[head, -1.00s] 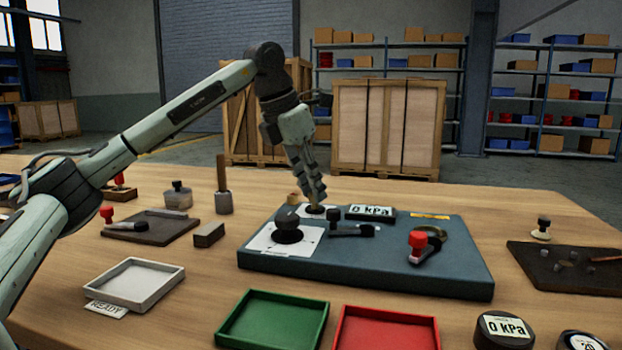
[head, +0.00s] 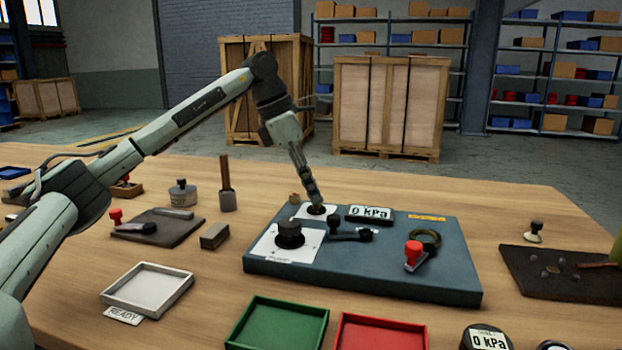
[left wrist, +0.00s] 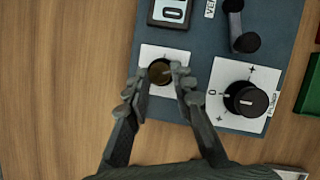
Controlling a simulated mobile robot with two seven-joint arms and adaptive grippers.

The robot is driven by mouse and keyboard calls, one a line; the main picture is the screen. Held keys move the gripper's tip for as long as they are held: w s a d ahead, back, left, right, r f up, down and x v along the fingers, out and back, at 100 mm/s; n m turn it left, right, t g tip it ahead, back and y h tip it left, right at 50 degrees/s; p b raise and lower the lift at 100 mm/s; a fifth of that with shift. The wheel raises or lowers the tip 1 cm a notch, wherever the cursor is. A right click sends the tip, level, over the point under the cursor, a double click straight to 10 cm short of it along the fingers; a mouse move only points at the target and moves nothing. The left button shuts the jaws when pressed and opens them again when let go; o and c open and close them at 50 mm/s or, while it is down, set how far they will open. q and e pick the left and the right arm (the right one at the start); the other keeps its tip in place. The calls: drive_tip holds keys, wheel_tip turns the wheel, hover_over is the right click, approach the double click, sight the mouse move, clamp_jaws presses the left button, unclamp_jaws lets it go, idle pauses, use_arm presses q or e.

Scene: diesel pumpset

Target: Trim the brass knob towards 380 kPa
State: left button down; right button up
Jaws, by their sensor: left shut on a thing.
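The brass knob (left wrist: 160,72) sits on a white plate (left wrist: 150,103) at the back left corner of the blue-grey panel (head: 375,275). In the head view it is mostly hidden by my left gripper (head: 316,201). My left gripper comes down on it from above, and in the left wrist view its two fingers (left wrist: 158,83) are shut around the knob's sides. The readout (head: 369,213) beside the knob shows 0 kPa. My right gripper is not in view.
A black knob (head: 290,234) on a marked white plate and a black lever (head: 350,234) stand close to my left gripper. A red-topped lever (head: 415,254) is further right. White (head: 148,290), green (head: 278,325) and red (head: 382,334) trays lie in front.

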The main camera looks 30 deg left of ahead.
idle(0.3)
use_arm(q)
drive_tip(key=c, duration=1.3)
unclamp_jaws()
drive_tip(key=v, duration=1.2)
